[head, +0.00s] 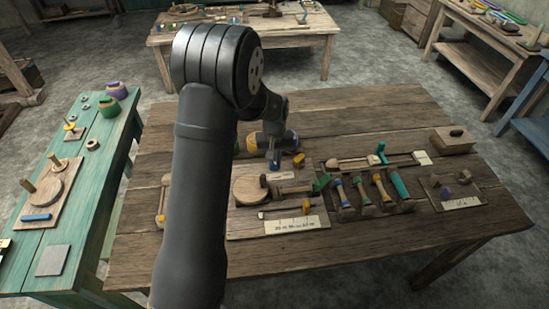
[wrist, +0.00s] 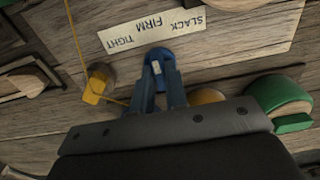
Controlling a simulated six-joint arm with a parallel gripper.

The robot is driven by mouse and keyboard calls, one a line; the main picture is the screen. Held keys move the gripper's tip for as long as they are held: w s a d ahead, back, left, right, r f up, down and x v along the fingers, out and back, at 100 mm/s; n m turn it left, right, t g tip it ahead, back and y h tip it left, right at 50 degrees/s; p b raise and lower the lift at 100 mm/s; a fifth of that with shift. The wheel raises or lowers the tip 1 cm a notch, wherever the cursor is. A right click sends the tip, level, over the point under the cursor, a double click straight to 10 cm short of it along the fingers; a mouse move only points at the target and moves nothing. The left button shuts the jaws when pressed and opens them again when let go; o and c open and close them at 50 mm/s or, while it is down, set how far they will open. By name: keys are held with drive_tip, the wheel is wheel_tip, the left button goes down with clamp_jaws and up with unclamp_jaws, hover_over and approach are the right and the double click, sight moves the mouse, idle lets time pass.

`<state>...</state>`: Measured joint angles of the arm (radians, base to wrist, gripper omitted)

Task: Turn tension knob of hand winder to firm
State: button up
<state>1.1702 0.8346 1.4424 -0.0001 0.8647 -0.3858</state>
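The blue tension knob (wrist: 160,55) shows in the wrist view, with a small white mark on it. A pale label (wrist: 148,27) beside it reads SLACK, FIRM and TIGHT, upside down in this view. The white mark faces the label, roughly towards FIRM or TIGHT; I cannot tell exactly which. My gripper (wrist: 162,72) is right at the knob, with one finger on each side of it. Whether the fingers press on it is not clear. In the head view my gripper (head: 274,160) is low over the wooden table, and my arm hides part of the winder.
A yellow piece (wrist: 97,85) with a thread lies left of the gripper, and a green-and-wood spool (wrist: 283,100) is close on its right. In the head view, a rack of colour-handled tools (head: 370,195) and a wooden block (head: 453,140) stand to the right.

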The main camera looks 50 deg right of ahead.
drive_tip(key=o, duration=0.4)
drive_tip(key=shift+r, duration=0.1)
wheel_tip(320, 180, up, 17)
drive_tip(key=shift+r, duration=0.1)
idle(0.4)
wheel_tip(320, 180, down, 17)
drive_tip(key=shift+f, duration=0.2)
idle(0.4)
